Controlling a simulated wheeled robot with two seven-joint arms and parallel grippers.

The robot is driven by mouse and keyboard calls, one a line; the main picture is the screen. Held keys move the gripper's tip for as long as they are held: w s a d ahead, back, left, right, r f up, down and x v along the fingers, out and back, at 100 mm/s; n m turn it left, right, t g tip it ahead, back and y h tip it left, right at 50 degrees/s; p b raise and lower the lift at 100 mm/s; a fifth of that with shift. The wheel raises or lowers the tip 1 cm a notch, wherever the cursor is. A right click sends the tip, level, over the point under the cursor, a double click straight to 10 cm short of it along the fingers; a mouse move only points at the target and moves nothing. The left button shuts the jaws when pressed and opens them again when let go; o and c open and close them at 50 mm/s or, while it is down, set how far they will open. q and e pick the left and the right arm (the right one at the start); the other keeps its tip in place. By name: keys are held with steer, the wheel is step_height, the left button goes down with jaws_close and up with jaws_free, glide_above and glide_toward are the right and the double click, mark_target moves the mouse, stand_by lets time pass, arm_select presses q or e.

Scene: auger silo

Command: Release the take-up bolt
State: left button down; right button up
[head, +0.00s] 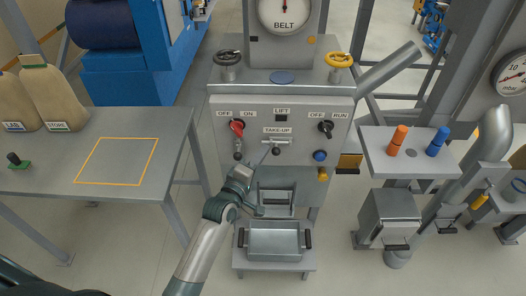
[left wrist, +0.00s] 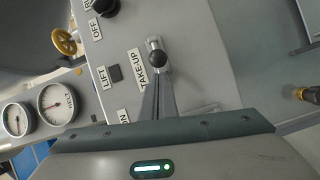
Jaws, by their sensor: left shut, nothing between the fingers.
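The take-up bolt (head: 276,151) is on the grey panel under the TAKE-UP label (head: 277,130). In the left wrist view the take-up bolt (left wrist: 158,58) shows a dark round knob on a pale metal fitting. My left gripper (head: 268,153) reaches up to the panel from below, its fingertips close to the bolt. In the left wrist view the fingers of my left gripper (left wrist: 157,83) are together, just short of the knob, with nothing between them. I cannot tell whether the tips touch it. My right gripper is in neither view.
The panel also carries a red OFF/ON switch (head: 237,127), a black OFF/RUN switch (head: 325,128), a blue button (head: 320,156) and a LIFT button (head: 282,118). A metal tray (head: 274,257) stands below. A side table (head: 180,125) is left; a shelf with orange and blue pegs (head: 375,140) is right.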

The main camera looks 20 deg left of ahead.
mark_target(275, 153)
arm_select(q)
steer(key=shift+d+f, duration=0.1)
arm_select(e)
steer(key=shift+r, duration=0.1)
arm_select(q)
steer(key=shift+w+d+p, duration=0.2)
steer(key=shift+w+d, duration=0.1)
steer(key=shift+d, duration=0.6)
steer(key=shift+w+d+p, duration=0.2)
steer(key=shift+w+d, duration=0.05)
steer(key=shift+d, duration=0.65)
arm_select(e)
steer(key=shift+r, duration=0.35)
arm_select(q)
steer(key=shift+a, duration=0.1)
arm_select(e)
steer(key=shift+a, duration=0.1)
